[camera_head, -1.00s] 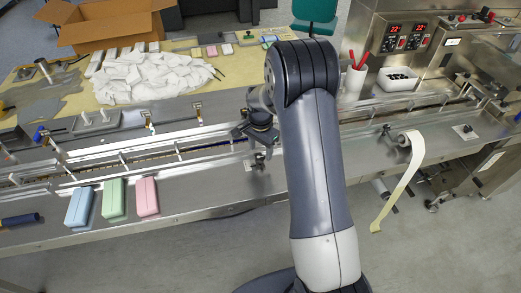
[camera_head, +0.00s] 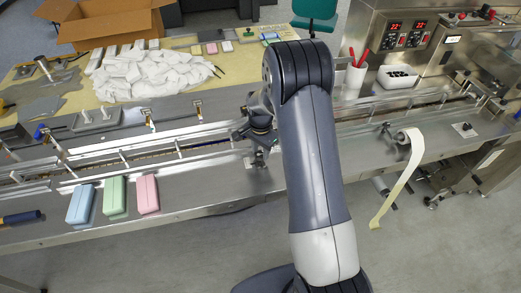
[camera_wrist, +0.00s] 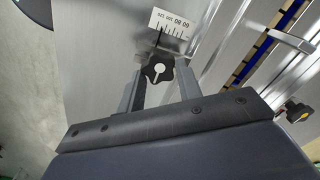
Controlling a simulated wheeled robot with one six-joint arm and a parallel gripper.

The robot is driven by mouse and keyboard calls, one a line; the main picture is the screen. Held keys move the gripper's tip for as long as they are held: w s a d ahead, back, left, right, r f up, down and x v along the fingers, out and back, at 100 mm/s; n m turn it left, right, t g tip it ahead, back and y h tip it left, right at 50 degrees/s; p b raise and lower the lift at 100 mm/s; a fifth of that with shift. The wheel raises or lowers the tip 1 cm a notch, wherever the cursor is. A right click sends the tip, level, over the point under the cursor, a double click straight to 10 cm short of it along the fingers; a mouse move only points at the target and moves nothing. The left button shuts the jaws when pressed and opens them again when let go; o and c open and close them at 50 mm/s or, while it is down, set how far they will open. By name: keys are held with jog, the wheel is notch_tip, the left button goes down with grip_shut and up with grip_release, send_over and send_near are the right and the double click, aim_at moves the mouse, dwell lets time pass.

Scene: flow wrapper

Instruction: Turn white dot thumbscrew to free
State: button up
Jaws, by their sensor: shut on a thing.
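The white dot thumbscrew (camera_wrist: 158,68) is a black lobed knob with a white dot and a short white line on its face, seen in the wrist view. My gripper (camera_wrist: 162,75) is shut on it, one finger on each side. The white line points down toward the gripper's body. A white scale plate (camera_wrist: 170,24) with black numbers and a thin pointer lies just beyond the knob. In the head view my gripper (camera_head: 259,160) is low at the conveyor's front rail, and the thumbscrew is too small there to make out.
A second black knob with a yellow dot (camera_wrist: 298,110) is at the right of the wrist view. Blue (camera_head: 80,205), green (camera_head: 114,197) and pink (camera_head: 148,194) blocks lie on the steel front deck, left of my arm. A paper strip (camera_head: 400,185) hangs at right.

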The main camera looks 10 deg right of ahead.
jog(key=shift+c, duration=0.7)
